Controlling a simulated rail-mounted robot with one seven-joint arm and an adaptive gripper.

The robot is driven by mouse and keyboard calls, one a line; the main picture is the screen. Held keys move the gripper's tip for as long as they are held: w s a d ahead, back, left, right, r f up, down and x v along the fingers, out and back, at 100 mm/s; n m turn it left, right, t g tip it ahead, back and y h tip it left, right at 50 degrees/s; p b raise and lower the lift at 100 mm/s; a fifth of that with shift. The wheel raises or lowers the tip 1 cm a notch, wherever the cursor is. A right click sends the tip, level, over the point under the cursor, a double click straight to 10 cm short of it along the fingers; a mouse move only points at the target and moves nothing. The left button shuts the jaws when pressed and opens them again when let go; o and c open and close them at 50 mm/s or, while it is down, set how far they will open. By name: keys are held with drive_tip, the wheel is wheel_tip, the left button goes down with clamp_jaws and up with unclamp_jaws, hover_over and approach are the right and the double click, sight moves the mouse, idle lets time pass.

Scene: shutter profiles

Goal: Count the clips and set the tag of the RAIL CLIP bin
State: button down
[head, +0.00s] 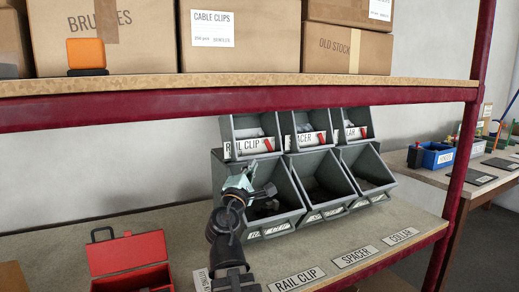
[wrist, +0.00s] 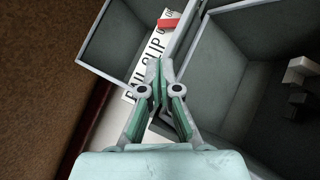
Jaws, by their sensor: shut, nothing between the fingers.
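The RAIL CLIP bin (head: 240,128) is the left one in the upper row in the head view. Its white label (head: 250,147) carries a red tag (head: 270,144) at the right end. In the wrist view the label (wrist: 138,75) runs diagonally, partly behind my fingers, with the red tag (wrist: 168,22) near its upper end; print beside the tag is partly covered. My gripper (head: 252,178) is shut and empty, in front of the lower left bin and below the label. Its closed fingers (wrist: 160,65) overlap the label in the wrist view; contact cannot be told. The bin's clips cannot be counted here.
Larger grey bins (head: 322,180) stand below the upper row. Grey pieces (wrist: 300,72) lie in the one beside my fingers. A red-edged shelf (head: 140,110) with boxes crosses above. An open red toolbox (head: 128,258) stands at lower left. The bench front carries labels (head: 297,279).

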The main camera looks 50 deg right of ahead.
drive_tip(key=p, duration=0.3)
approach(264, 139)
drive_tip(key=x, duration=0.5)
drive_tip(key=shift+w+d+f, duration=0.15)
idle(0.5)
drive_tip(key=shift+r+p, duration=0.25)
drive_tip(key=shift+p, duration=0.1)
drive_tip(key=shift+m, duration=0.3)
